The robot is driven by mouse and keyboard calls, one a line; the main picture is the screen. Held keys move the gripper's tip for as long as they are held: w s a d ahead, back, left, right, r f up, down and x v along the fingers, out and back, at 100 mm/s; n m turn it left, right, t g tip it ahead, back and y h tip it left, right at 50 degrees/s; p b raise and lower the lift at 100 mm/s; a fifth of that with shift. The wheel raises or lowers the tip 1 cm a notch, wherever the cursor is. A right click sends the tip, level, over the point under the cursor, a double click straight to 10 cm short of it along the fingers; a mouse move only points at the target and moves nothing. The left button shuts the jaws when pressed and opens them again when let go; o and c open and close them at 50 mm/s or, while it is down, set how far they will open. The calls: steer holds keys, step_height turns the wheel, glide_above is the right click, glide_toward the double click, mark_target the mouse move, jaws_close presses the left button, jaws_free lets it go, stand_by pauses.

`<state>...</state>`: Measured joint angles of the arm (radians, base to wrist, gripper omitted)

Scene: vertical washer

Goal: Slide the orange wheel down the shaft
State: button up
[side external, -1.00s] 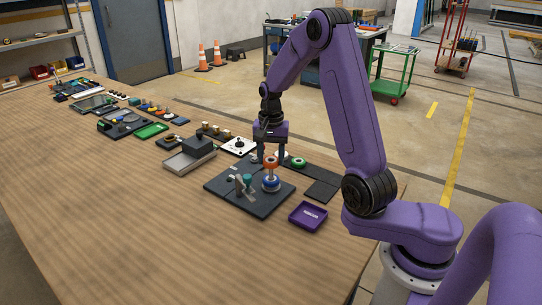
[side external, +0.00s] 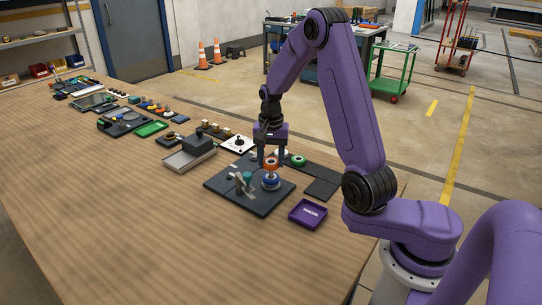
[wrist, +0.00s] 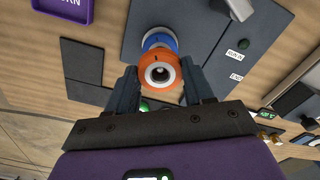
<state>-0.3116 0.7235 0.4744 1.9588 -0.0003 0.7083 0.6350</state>
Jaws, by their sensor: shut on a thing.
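The orange wheel (side external: 271,163) is held between the fingertips of my gripper (side external: 270,160), above a blue wheel (side external: 271,183) on the dark board (side external: 225,188). The wheel is around the shaft. The blue wheel (wrist: 158,38) shows partly behind it. A gap with pale metal shows between the orange and blue wheels in the side view.
A teal-topped part and a grey bracket (side external: 240,187) stand on the board left of the shaft. A purple tray (side external: 308,213) lies at the right. A green ring (side external: 298,160) lies behind on a dark mat. The table's front left is clear.

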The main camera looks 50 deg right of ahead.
steer(key=shift+f, duration=1.7)
steer(key=o, duration=1.5)
steer(key=shift+c, duration=0.2)
steer(key=shift+r, duration=0.1)
steer(key=shift+r, duration=4.4)
steer(key=shift+a, duration=0.1)
